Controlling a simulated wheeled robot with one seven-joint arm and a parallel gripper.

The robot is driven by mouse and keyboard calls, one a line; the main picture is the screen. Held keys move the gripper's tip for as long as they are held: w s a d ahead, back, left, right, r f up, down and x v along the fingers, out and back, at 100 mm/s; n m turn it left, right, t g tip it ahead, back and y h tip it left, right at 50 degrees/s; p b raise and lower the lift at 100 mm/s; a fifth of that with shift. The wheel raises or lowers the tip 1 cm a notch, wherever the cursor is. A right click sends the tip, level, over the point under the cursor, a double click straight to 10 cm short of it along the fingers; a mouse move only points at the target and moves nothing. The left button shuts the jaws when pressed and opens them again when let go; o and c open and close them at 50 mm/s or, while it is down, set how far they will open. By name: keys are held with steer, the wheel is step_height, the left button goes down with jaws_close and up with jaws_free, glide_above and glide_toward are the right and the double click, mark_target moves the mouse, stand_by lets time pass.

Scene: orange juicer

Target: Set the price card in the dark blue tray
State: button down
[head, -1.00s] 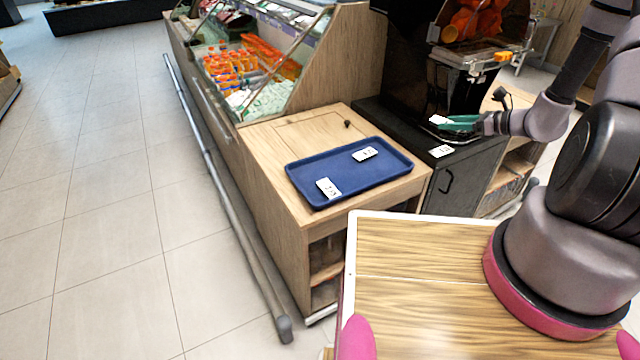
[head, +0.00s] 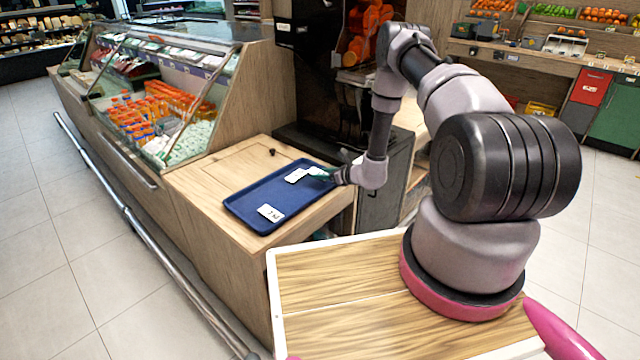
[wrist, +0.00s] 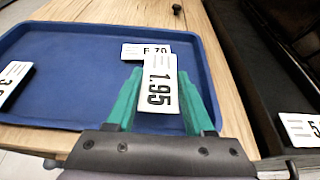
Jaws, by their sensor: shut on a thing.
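The dark blue tray (head: 248,205) lies on the wooden counter left of the juicer; it fills much of the wrist view (wrist: 65,62). My gripper (wrist: 159,88), with green fingers, is shut on a white price card marked 1.95 (wrist: 160,84). It holds this card over the right part of the tray. A second price card (wrist: 146,50), partly covered by the held one, lies in the tray beyond it. A third price card (head: 270,212) lies near the tray's front left; it shows at the left edge of the wrist view (wrist: 12,80). The height above the tray is hard to judge.
Another price card (wrist: 300,129) lies on the dark surface right of the counter. A black knob (wrist: 177,8) sits on the counter behind the tray. The juicer (head: 345,75) stands behind. The tray's middle is bare.

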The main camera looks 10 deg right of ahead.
mark_target(322, 187)
steer(key=shift+f, duration=1.8)
steer(key=shift+f, duration=0.15)
steer(key=shift+c, duration=1.4)
jaws_free()
